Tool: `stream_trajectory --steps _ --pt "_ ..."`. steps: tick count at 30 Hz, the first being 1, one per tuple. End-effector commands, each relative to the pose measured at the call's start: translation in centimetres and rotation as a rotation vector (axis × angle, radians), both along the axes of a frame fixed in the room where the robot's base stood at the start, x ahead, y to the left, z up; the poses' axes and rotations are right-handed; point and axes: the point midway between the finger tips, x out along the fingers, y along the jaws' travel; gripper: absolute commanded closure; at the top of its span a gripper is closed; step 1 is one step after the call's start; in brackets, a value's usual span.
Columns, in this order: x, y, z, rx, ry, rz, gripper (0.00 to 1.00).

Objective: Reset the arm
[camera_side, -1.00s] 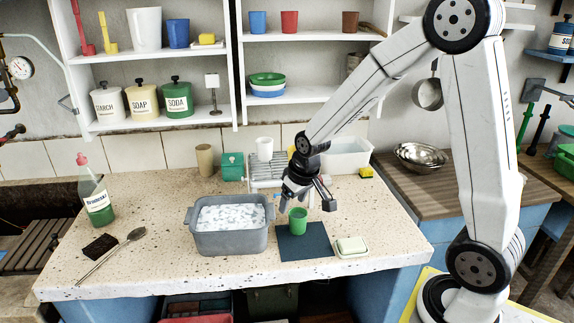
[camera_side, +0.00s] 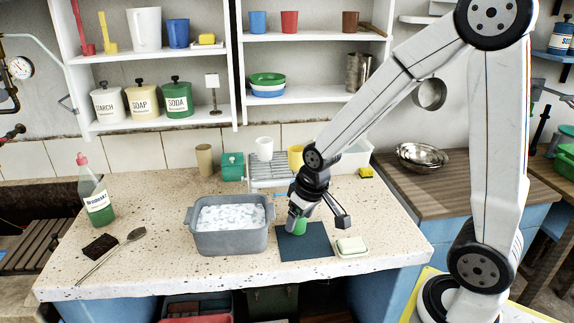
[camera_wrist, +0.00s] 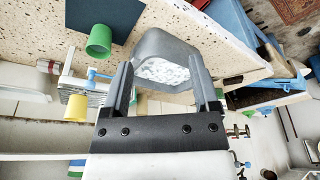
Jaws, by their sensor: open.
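My gripper (camera_side: 297,217) is open above the counter beside the sudsy tub. In the side view it covers part of a green cup (camera_side: 300,229), which stands on a dark blue mat (camera_side: 318,243). In the wrist view the green cup (camera_wrist: 99,40) and the mat (camera_wrist: 105,14) lie to the left of the fingers. The space between the fingers (camera_wrist: 160,70) holds nothing; the grey tub (camera_wrist: 176,44) shows beyond them. I cannot tell from the side view how far the fingertips are from the cup.
The grey tub (camera_side: 232,239) of suds stands left of the mat, and a soap dish (camera_side: 351,247) right of it. Behind are a wire rack (camera_side: 268,174) and a yellow cup (camera_side: 295,157). The right front counter is clear.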

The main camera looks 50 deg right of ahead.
Motion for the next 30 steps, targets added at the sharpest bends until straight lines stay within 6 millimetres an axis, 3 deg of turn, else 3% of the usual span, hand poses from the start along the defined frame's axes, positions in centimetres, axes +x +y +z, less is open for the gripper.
stream_trajectory --steps 5,15,30 --pt "-1.4 1.0 -0.1 0.0 0.008 0.021 0.22" --pt "-6.3 3.6 -0.6 0.0 0.034 0.087 0.22" --pt "-6.5 3.7 -0.7 0.0 0.036 0.088 0.22"
